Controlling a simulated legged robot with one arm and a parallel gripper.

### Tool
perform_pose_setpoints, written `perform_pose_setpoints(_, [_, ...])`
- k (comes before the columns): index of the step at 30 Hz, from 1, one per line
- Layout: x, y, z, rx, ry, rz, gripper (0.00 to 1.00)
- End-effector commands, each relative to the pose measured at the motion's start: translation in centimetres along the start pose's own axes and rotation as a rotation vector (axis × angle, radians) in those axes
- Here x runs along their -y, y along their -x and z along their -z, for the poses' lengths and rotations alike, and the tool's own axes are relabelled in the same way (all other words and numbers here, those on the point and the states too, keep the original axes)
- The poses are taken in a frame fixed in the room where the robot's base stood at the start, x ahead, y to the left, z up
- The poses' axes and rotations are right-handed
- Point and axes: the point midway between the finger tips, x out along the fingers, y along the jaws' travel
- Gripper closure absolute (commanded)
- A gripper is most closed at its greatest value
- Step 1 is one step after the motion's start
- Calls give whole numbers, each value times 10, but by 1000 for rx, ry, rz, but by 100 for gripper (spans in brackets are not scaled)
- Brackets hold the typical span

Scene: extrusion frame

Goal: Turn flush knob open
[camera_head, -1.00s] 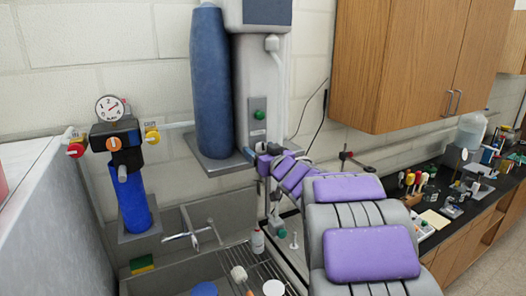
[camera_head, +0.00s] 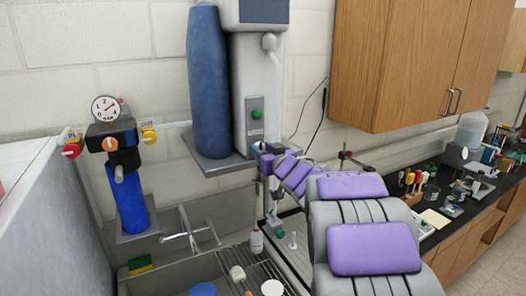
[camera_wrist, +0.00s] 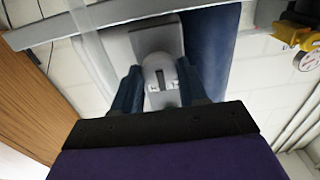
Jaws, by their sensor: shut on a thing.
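In the wrist view my gripper (camera_wrist: 160,88) has its two dark blue fingers on either side of a pale rounded knob (camera_wrist: 157,66) with a dark slot, and it is shut on it. A grey panel lies behind the knob. In the head view my gripper (camera_head: 257,150) is at the lower front of the tall grey wall unit (camera_head: 279,90), below a green button (camera_head: 256,115). The held knob is too small to make out there. My purple-padded arm reaches up to it from the lower right.
A blue cylinder (camera_head: 209,85) stands left of the grey unit. A filter with gauge (camera_head: 105,109) and red and yellow knobs is farther left. A sink (camera_head: 180,268) lies below. A wooden cabinet (camera_head: 410,60) hangs right, above a cluttered black counter (camera_head: 437,236).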

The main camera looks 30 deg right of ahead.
Motion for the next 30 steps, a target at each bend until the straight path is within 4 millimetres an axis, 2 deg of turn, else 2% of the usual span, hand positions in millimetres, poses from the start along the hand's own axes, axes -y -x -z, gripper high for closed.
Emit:
perform_pose_setpoints(11, [-1,0,-1,2,130,-4,88])
perform_pose_setpoints(30, [1,0,-4,4,716,-3,88])
